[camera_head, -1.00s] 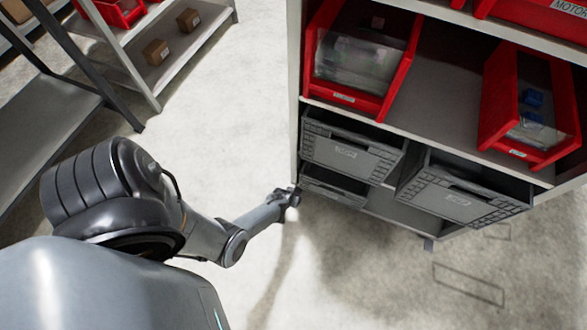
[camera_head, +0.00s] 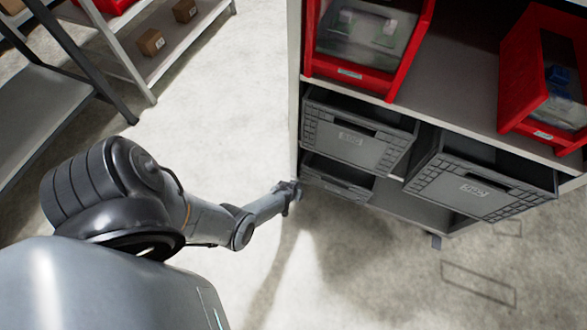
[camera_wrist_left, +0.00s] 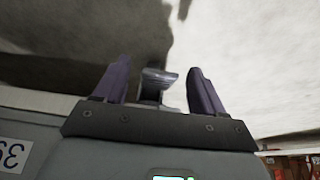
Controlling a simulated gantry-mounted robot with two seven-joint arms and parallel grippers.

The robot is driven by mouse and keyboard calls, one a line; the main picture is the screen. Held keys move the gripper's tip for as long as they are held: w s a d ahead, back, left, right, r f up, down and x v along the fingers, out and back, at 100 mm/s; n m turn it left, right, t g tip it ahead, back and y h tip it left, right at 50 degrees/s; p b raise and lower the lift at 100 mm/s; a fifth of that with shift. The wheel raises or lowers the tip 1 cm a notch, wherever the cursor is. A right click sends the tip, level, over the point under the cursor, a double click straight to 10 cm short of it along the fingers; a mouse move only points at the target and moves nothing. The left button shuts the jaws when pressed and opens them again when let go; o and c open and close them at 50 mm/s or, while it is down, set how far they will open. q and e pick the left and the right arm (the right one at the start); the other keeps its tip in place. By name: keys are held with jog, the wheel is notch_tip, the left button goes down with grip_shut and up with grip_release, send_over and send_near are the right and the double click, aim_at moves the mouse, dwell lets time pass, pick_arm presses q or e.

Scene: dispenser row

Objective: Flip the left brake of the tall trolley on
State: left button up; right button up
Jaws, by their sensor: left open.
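The tall trolley (camera_head: 295,95) stands at the right in the head view, with red bins above and grey crates below. My left gripper (camera_head: 292,189) is low, beside the trolley's near left corner. In the left wrist view the gripper (camera_wrist_left: 158,92) is open, with its two dark fingers apart. A small grey metal lever (camera_wrist_left: 158,77), seemingly the left brake, shows between the fingers. I cannot tell whether either finger touches it. The brake is hidden behind the gripper in the head view. My right gripper is not in view.
Red bins (camera_head: 362,72) and grey crates (camera_head: 357,143) fill the trolley's shelves. Another rack (camera_head: 165,50) with small boxes stands at the back left. The floor between is clear.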

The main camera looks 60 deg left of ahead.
pick_arm(q)
jog(key=c, duration=1.1)
jog(key=shift+o, duration=0.2)
jog(key=shift+f, duration=0.15)
jog(key=f+t+b, duration=0.1)
jog(key=y+b, duration=0.1)
jog(key=f+t+y+b, duration=0.1)
jog(key=b, duration=0.1)
jog(key=shift+s+d+f+t, duration=0.25)
jog(key=shift+s+f+t, duration=0.05)
jog(key=shift+s, duration=0.05)
jog(key=shift+f+t+y+b, duration=0.3)
jog(key=shift+t+y+b, duration=0.1)
jog(key=shift+y+b, duration=0.1)
jog(key=shift+f+t+y+b, duration=0.2)
jog(key=shift+t+y+b, duration=0.1)
jog(key=shift+t+b, duration=0.15)
